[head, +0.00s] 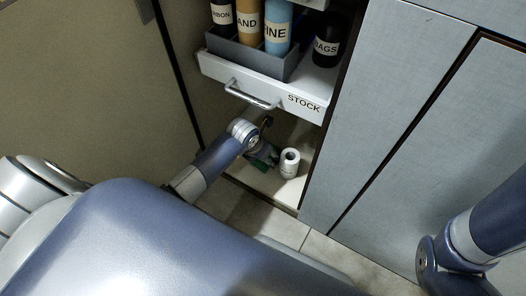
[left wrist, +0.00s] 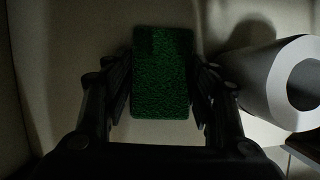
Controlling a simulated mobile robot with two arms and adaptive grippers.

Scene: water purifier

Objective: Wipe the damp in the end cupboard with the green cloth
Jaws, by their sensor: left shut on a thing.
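My left gripper (head: 262,156) reaches into the bottom of the open cupboard, below the drawer. It is shut on the green cloth (left wrist: 162,70), which shows between its two fingers in the left wrist view. In the head view only a bit of the green cloth (head: 264,163) shows, low down by the cupboard floor (head: 283,193). I cannot tell whether the cloth touches a surface. No damp patch can be made out; the inside is dim. My right gripper is not in view, though part of my right arm shows at the lower right.
A white roll (head: 290,163) stands on the cupboard floor just right of my left gripper; it shows close at the right in the left wrist view (left wrist: 262,84). Above is a drawer marked STOCK (head: 304,103), with a handle (head: 250,97), holding bottles in a grey box (head: 250,62) and a dark jar (head: 326,48).

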